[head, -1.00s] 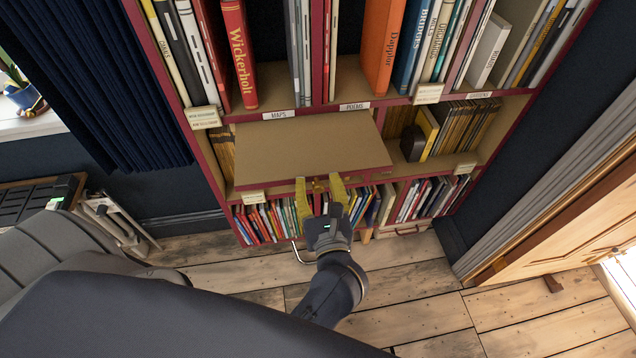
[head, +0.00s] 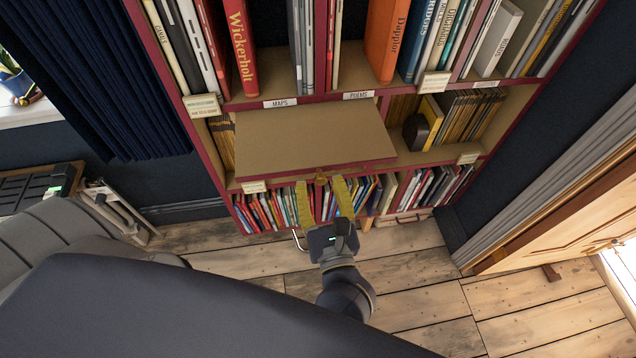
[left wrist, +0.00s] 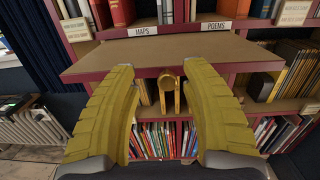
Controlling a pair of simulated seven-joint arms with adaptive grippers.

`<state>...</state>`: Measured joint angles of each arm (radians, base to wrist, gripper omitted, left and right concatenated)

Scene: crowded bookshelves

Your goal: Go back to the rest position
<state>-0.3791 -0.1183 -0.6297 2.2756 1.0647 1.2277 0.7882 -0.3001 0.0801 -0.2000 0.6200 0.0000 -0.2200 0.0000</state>
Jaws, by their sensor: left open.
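My left gripper (head: 320,187) is open and empty in front of the bookshelf. Its two yellow fingers point at the brown flap (head: 310,138) with a red front edge, which sticks out from the middle shelf. In the left wrist view, my left gripper (left wrist: 160,72) has a brass knob (left wrist: 168,84) of the flap showing between its fingers. The fingers look apart from the knob, though the exact depth is hard to tell. My right gripper is not in view.
The bookshelf (head: 300,104) is crowded with books above, beside and below the flap. A wooden door (head: 570,240) stands at the right. A dark blue curtain (head: 110,90) hangs at the left. Bare floorboards (head: 430,270) lie in front of the bookshelf.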

